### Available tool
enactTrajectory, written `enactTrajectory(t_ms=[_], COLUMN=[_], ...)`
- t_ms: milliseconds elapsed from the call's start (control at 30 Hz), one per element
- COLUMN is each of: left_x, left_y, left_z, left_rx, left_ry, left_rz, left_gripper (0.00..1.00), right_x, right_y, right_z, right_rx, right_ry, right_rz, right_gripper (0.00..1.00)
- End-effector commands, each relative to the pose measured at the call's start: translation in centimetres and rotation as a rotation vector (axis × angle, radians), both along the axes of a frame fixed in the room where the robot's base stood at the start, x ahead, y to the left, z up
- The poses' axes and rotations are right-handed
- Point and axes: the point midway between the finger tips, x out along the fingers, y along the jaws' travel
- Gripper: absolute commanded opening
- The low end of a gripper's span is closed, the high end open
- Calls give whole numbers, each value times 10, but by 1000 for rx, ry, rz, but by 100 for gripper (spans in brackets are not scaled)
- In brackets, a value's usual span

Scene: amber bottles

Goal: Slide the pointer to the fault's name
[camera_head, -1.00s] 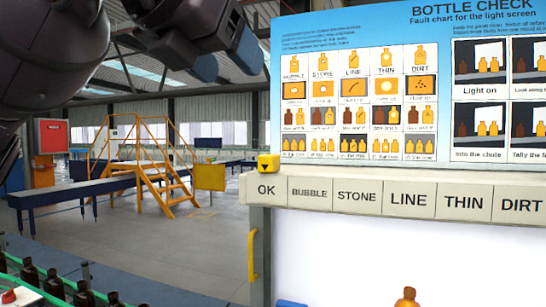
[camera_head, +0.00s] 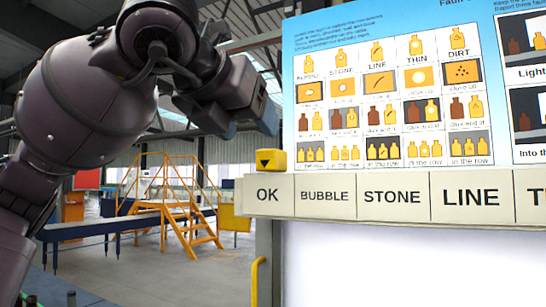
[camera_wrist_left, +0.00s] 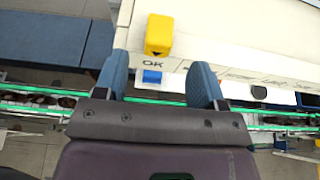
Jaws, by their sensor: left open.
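The yellow pointer (camera_head: 270,160), a small block with a dark down-pointing triangle, sits on top of the label rail (camera_head: 345,196) at its left end, above OK. BUBBLE, STONE and LINE follow to the right. The pointer also shows in the left wrist view (camera_wrist_left: 159,32), ahead of the fingers. My left gripper (camera_head: 250,112) is above the pointer in the head view, apart from it. In the left wrist view my left gripper (camera_wrist_left: 161,80) has its two blue fingers spread with nothing held between them. My right gripper is out of view.
The fault chart (camera_head: 395,90) stands above and behind the rail. A white panel (camera_head: 400,265) is below it, with a yellow handle (camera_head: 257,280) at its left edge. Yellow steps (camera_head: 180,215) and a dark blue bench (camera_head: 100,230) stand farther back. A green-edged conveyor (camera_wrist_left: 40,90) runs below.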

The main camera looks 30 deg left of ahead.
Motion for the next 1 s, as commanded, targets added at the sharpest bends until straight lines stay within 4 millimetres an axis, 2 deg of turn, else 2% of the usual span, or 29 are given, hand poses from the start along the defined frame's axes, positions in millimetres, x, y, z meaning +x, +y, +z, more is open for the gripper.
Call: enactTrajectory(t_ms=[300,500,933,1000], left_x=[51,71,78,77], left_y=[3,4,5,5], left_z=[-23,-30,-33,-33], left_rx=[0,0,1,1], left_ry=[5,4,2,2], left_rz=[0,0,0,0], left_gripper=[64,64,64,53], right_x=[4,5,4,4], right_y=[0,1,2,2], right_z=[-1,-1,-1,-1], right_rx=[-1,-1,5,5], right_ry=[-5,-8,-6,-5], right_rz=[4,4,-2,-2], right_gripper=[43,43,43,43])
